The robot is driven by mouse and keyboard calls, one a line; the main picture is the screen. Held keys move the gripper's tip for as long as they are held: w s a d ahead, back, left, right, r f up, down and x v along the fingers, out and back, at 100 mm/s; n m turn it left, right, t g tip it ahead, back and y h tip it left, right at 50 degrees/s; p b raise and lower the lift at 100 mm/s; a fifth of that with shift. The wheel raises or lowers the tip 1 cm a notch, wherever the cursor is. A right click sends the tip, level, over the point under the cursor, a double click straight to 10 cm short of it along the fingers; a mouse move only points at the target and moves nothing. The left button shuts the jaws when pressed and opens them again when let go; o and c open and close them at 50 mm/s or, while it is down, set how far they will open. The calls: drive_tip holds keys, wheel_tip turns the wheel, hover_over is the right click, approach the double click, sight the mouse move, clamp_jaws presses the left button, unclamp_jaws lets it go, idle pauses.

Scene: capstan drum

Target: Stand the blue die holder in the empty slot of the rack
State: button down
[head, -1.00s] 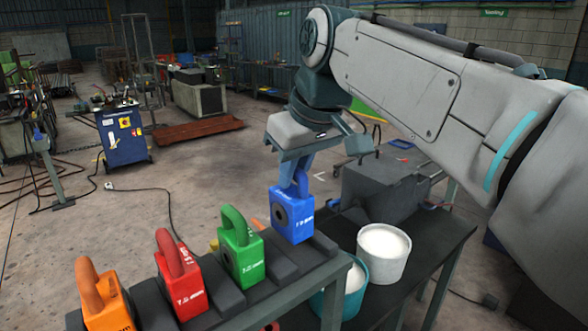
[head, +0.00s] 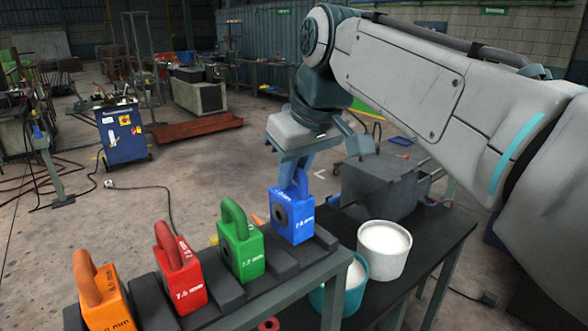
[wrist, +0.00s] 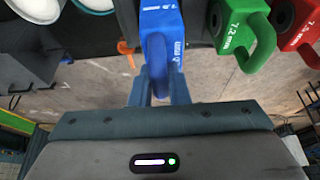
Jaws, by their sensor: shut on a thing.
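The blue die holder (head: 293,218) is a block with a loop handle on top and a dark round hole in its face. My gripper (head: 296,176) is shut on its handle from above. The holder hangs upright at the right part of the rack (head: 229,291), beside the green holder. Whether its base touches the rack cannot be told. In the wrist view the blue holder (wrist: 163,30) points away from my gripper (wrist: 158,88), its handle between the fingers. The slot under it is hidden by the holder.
Green (head: 240,245), red (head: 180,273) and orange (head: 101,297) holders stand in a row on the rack, left of the blue one.

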drive_tip(key=shift+f+b, duration=0.9)
drive_tip(key=shift+f, duration=0.15)
drive_tip(key=c, duration=1.3)
unclamp_jaws()
drive_tip(key=o, duration=0.5)
drive_tip(key=shift+f, duration=0.1)
drive_tip(key=shift+r+p, duration=2.75)
drive_tip(key=shift+r, duration=0.35)
